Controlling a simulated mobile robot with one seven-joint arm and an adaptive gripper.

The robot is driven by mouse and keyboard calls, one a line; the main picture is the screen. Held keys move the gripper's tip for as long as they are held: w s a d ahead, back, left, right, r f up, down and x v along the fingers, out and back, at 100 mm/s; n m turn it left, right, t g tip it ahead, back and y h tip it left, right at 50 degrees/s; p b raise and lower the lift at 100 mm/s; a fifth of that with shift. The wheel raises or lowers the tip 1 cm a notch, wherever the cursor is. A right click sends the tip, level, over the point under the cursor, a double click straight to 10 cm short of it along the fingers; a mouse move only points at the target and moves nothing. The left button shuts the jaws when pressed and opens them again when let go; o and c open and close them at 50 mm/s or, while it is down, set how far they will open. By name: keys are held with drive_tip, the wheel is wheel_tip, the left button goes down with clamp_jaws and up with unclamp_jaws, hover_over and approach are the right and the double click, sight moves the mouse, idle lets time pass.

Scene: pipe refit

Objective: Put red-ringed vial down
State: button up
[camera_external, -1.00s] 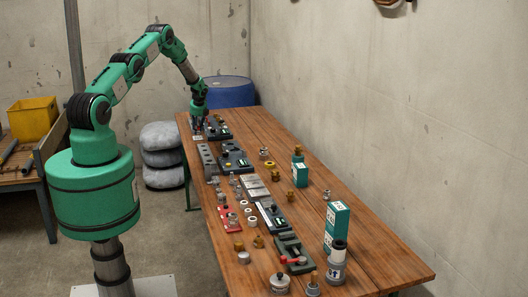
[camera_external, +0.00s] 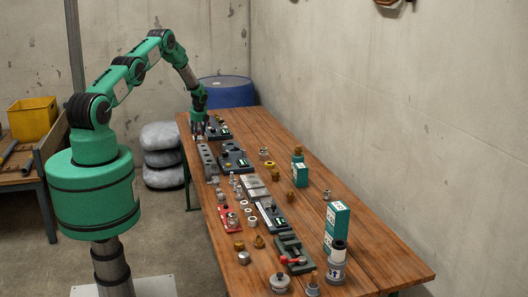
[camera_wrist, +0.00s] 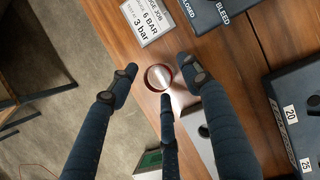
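The red-ringed vial (camera_wrist: 159,77) shows in the wrist view as a clear, shiny round form with a reddish-brown ring, seen from above. It appears to stand on the wooden table between the three dark fingers of my gripper (camera_wrist: 160,82). The fingers are spread around it, and gaps show between the fingertips and the vial. In the external view my gripper (camera_external: 198,131) points down over the far left end of the table (camera_external: 330,225). The vial is too small to make out there.
In the wrist view a white label card (camera_wrist: 148,20) lies above the vial, and a grey block (camera_wrist: 203,128) is close at its lower right. A dark fixture (camera_wrist: 298,110) is further right. The table's left edge is near. A blue barrel (camera_external: 228,92) stands behind the table.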

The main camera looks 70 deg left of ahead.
drive_tip(key=shift+r, duration=0.2)
drive_tip(key=v, duration=1.1)
drive_tip(key=shift+d+r, duration=0.2)
drive_tip(key=shift+r, duration=0.15)
idle(1.1)
